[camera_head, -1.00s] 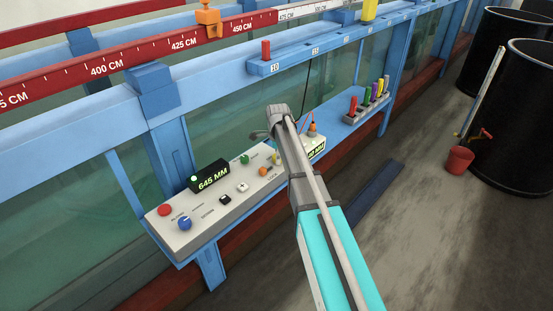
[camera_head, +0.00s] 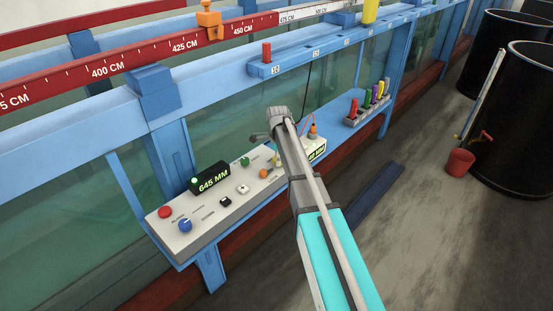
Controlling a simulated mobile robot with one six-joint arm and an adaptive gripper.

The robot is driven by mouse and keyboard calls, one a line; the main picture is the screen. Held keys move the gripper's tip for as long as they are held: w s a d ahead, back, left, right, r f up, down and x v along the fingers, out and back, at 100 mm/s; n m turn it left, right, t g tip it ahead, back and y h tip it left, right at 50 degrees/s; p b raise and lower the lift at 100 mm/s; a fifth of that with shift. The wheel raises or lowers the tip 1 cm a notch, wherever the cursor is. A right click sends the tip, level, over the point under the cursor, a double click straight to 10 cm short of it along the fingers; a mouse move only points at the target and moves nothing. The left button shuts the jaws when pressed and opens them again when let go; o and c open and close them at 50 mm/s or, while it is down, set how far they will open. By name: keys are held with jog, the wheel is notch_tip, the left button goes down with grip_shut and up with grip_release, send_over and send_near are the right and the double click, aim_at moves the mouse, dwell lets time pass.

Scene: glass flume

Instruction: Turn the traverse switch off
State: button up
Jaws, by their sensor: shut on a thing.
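The grey control box (camera_head: 185,241) sits on the blue shelf at the flume's side. It bears a red button (camera_head: 165,212), a blue knob (camera_head: 184,225), a black switch (camera_head: 225,201), a white switch (camera_head: 243,189), a green button (camera_head: 245,161) and an orange knob (camera_head: 264,173). Its labels are too small to tell which control is the traverse switch. My gripper (camera_head: 262,137) is above the box's right end, beside a small pale yellow part (camera_head: 277,159). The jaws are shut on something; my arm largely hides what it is.
A green display (camera_head: 212,180) on the box reads 645 MM. Coloured pegs (camera_head: 370,98) stand in a rack farther right. Black barrels (camera_head: 520,125) and a red bucket (camera_head: 460,162) stand on the floor at right.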

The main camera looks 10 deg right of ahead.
jog(key=shift+s, duration=0.1)
jog(key=n, duration=0.4)
jog(key=shift+d+n, duration=0.1)
jog(key=shift+n, duration=0.2)
jog(key=n, duration=0.4)
jog(key=shift+n, duration=0.3)
jog(key=n, duration=0.4)
jog(key=shift+n, duration=2.3)
jog(key=o, duration=1.1)
jog(key=shift+o, duration=0.2)
jog(key=shift+r, duration=0.15)
